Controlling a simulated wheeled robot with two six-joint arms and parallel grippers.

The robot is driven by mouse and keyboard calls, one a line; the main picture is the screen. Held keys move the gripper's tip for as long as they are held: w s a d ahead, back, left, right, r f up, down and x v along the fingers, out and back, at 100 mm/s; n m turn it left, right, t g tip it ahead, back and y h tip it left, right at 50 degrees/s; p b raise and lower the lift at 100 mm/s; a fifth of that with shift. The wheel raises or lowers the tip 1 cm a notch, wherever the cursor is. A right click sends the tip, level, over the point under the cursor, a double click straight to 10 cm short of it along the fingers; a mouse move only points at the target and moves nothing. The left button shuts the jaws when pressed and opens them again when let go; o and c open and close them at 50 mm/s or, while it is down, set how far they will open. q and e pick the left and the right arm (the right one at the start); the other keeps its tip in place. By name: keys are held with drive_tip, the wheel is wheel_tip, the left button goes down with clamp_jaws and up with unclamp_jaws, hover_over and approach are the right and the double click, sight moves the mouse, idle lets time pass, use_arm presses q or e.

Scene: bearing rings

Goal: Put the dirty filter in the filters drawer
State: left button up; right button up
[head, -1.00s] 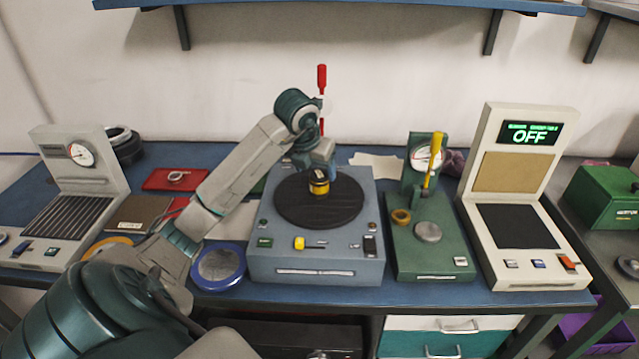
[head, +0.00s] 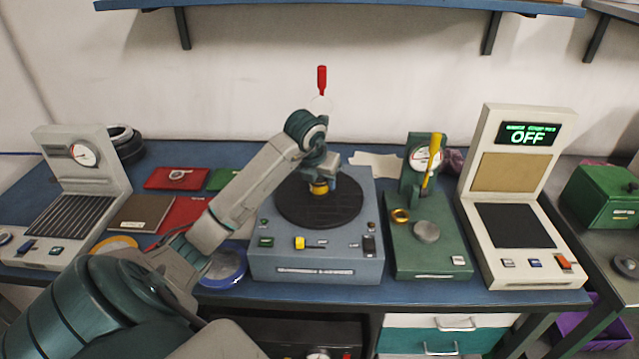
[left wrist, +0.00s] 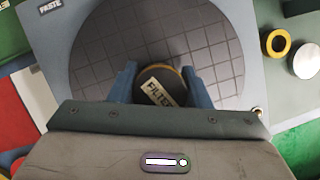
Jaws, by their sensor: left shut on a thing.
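The filter (head: 318,189) is a small dark cylinder with a yellow rim, at the middle of the dark round platter (head: 345,208) on the blue-grey machine. In the left wrist view the filter (left wrist: 160,88) shows a "FILTER" label on its top. My left gripper (head: 321,180) points down from above and is shut on it, a finger on either side (left wrist: 158,84). The filter appears to be on the platter; I cannot tell whether it touches. Two drawers, white (head: 404,323) and teal (head: 400,342), are under the bench at the right. I cannot read any drawer label. My right gripper is not in view.
A green gauge stand (head: 408,258) with a brass ring (head: 400,216) is right of the machine. A cream tester (head: 490,268) reading OFF stands further right. A red-handled upright (head: 322,80) rises behind the machine. A blue dish (head: 228,272) lies left, partly behind my arm.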

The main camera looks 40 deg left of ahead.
use_arm(q)
drive_tip(key=shift+r, duration=0.1)
